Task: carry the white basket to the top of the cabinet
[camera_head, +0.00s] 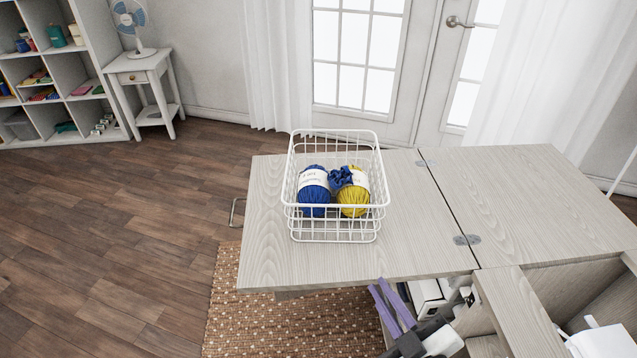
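The white wire basket (335,226) stands upright on the left wooden panel of the cabinet top (430,240). A blue yarn ball (313,190) and a yellow yarn ball (354,196) lie in it. The basket's handle or raised rim stands up at its back. My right gripper (379,285) has purple fingers and is just beyond the panel's front edge, below and to the right of the basket. It is apart from the basket. The gap between its fingers cannot be judged from this angle. My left gripper is not in view.
Hinges (467,240) join the left panel to the right panel (540,195), which is bare. An open compartment with white items lies below the front edge. A woven rug (285,320) covers the floor. A shelf and a side table (140,75) with a fan stand far left.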

